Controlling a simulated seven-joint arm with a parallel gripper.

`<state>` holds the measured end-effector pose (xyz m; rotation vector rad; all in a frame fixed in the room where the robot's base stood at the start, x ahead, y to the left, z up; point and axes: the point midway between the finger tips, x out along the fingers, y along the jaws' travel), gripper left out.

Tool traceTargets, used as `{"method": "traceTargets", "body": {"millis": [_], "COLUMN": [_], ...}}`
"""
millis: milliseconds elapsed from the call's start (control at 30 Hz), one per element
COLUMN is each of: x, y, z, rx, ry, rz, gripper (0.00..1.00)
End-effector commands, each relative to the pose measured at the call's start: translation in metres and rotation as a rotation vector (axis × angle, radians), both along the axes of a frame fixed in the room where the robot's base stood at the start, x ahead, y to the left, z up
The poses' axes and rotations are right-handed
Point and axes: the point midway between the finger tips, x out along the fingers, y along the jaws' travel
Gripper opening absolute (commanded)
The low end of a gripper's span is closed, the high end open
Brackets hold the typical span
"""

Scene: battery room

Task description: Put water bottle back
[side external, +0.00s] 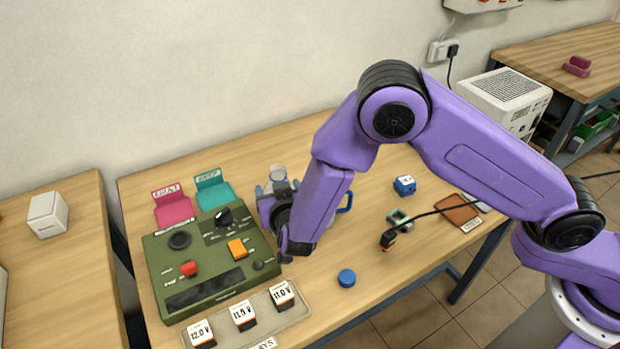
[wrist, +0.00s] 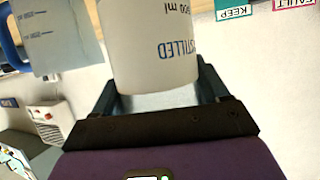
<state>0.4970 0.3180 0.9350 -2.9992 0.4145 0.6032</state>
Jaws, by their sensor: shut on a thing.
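The water bottle (wrist: 150,45) is a pale translucent cylinder with blue printing ending in "STILLED" and an "ml" mark, large in the wrist view. My gripper (wrist: 160,88) is shut on it, one dark finger on each side. In the side view my gripper (side external: 271,197) is behind the green panel, and only the bottle's clear upper part (side external: 278,172) shows above it. My forearm and gripper hide the rest, so I cannot tell whether its base touches the table.
A clear jug (wrist: 55,35) with a blue handle (side external: 345,203) stands close by, mostly behind my arm. Pink (side external: 174,210) and teal (side external: 214,194) trays lie behind the green panel (side external: 160,250). A blue cap (side external: 347,278) and blue cube (side external: 404,185) are on the table.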

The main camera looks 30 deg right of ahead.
Motion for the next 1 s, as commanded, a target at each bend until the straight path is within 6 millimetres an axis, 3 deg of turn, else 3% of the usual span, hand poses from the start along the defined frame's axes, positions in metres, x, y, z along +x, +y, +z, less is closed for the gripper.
{"method": "traceTargets", "body": {"millis": [433,633,900,1000], "x": [0.000,0.000,0.000,0.010], "y": [0.000,0.000,0.000,-0.009], "z": [0.100,0.128,0.153,0.157], "rx": [0.005,0.004,0.004,0.001], "ry": [-0.005,-0.002,-0.002,0.000], "rz": [0.000,0.000,-0.001,0.020], "gripper": [0.31,0.31,0.31,0.31]}}
